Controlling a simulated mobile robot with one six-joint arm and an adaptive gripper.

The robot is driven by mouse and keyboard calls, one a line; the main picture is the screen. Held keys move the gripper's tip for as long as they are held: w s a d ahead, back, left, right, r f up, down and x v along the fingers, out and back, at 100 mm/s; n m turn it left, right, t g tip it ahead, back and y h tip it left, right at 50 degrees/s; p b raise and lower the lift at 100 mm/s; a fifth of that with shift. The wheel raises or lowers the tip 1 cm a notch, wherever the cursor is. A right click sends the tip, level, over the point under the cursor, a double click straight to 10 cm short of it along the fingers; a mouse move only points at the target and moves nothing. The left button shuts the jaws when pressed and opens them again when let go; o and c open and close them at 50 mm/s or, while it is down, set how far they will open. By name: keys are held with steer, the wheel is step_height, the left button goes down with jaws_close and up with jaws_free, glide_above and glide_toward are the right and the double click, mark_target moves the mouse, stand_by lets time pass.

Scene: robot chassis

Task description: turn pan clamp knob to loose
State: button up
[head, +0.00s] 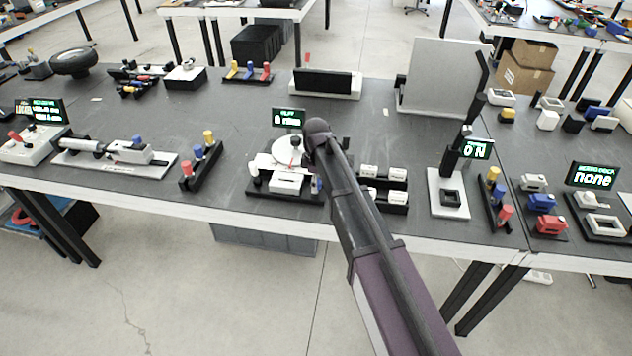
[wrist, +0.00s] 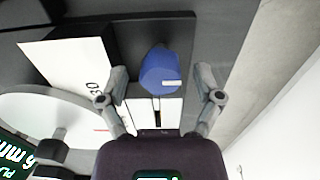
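A blue knob (wrist: 160,70) with a white mark sits on a dark-based device, just above a white slotted block (wrist: 152,112) in the wrist view. I take it for the pan clamp knob, but no label confirms this. In the head view a bit of blue (head: 318,183) shows at the right side of the device (head: 286,182), which carries a white dial (head: 287,150). My gripper (wrist: 163,76) is open, with one finger on each side of the knob and visible gaps. I cannot tell its height above the knob. In the head view my arm hides the fingers.
A small green-lit display (head: 289,118) stands behind the device. White blocks on a dark stand (head: 384,188) are close to its right. A rack with coloured pegs (head: 200,165) is to the left. The table's front edge is close; bare tabletop (head: 225,110) lies behind left.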

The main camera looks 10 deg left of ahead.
steer(key=shift+m, duration=0.5)
